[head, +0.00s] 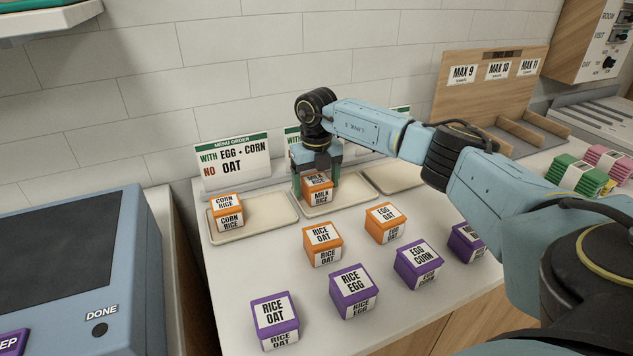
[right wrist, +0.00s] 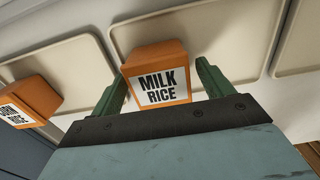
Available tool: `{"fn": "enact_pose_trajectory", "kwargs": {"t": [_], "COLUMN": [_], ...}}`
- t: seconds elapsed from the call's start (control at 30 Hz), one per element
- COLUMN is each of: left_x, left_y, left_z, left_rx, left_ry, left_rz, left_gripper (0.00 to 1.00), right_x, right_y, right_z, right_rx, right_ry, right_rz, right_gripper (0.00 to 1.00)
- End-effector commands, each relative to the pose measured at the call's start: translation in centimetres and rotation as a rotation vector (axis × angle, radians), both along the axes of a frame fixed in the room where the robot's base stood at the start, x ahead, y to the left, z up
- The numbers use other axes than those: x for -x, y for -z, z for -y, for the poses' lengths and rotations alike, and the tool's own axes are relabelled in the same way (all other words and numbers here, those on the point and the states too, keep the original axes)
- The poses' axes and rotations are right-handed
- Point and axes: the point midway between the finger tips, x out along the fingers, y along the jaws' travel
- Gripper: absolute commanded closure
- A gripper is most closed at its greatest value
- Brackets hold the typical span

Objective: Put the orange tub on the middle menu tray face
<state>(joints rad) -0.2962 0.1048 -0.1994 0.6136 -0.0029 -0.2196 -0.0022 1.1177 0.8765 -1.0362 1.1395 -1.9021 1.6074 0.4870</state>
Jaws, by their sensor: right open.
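An orange MILK RICE tub (head: 317,188) sits on the middle menu tray (head: 345,203). My right gripper (head: 316,187) is open and pointing down, with a finger on either side of this tub. In the right wrist view the tub (right wrist: 158,75) stands between the two green fingers, with a gap visible at least on the right. An orange CORN RICE tub (head: 228,213) is on the left tray (head: 270,214). Orange RICE OAT (head: 322,245) and EGG OAT (head: 385,223) tubs stand on the counter in front. The middle menu card is mostly hidden by my right arm. My left gripper is out of view.
The right tray (head: 395,178) looks empty. Several purple tubs, including RICE EGG (head: 353,290) and EGG CORN (head: 419,264), stand nearer the front. The left menu card (head: 234,158) reads WITH EGG + CORN, NO OAT. A blue-grey machine (head: 70,260) is at left; a wooden rack (head: 490,90) is behind.

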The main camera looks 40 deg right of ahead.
Motion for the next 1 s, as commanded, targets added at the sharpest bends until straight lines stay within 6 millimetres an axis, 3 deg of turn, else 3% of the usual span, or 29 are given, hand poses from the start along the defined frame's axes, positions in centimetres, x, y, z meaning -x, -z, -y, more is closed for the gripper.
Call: {"fn": "enact_pose_trajectory", "kwargs": {"t": [0.27, 0.7, 1.0], "left_x": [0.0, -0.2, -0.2], "left_y": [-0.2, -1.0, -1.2], "left_z": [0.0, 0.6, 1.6], "left_rx": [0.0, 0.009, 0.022], "left_ry": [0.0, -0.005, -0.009], "left_rz": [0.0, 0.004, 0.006], "left_gripper": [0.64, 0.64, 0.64], "right_x": [-0.1, -0.1, 0.0], "right_y": [-1.6, -10.4, -12.4], "right_z": [0.0, 0.0, 0.0], "right_rx": [-0.001, -0.001, 0.0], "right_ry": [-0.001, 0.0, 0.0], "right_rz": [0.004, 0.004, 0.0], "right_gripper": [0.21, 0.21, 0.21]}}
